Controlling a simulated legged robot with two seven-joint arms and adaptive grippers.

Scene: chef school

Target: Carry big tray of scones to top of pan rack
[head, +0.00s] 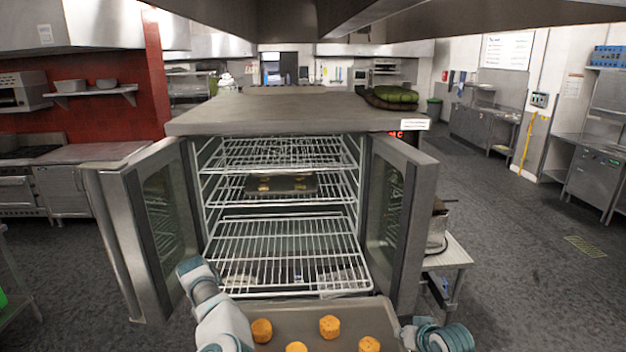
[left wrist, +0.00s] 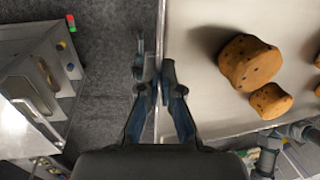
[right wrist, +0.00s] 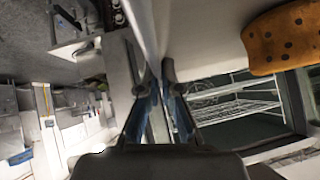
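The big tray (head: 296,320) is at the bottom of the head view, in front of the open oven, with several round orange-brown scones (head: 329,326) on it. Its lower part is cut off by the frame. My left gripper (left wrist: 154,76) is closed over the tray's rim in the left wrist view, with scones (left wrist: 248,62) beside it. My right gripper (head: 408,335) is at the tray's right edge; the right wrist view shows its fingers (right wrist: 154,76) on both sides of the rim. A pan rack cannot be made out with certainty.
The oven's left door (head: 150,225) and right door (head: 402,225) stand open, flanking wire shelves (head: 290,240). A small dark tray (head: 300,184) with small items sits on a middle shelf. A side table (head: 450,252) stands right. Open floor (head: 510,260) lies farther right.

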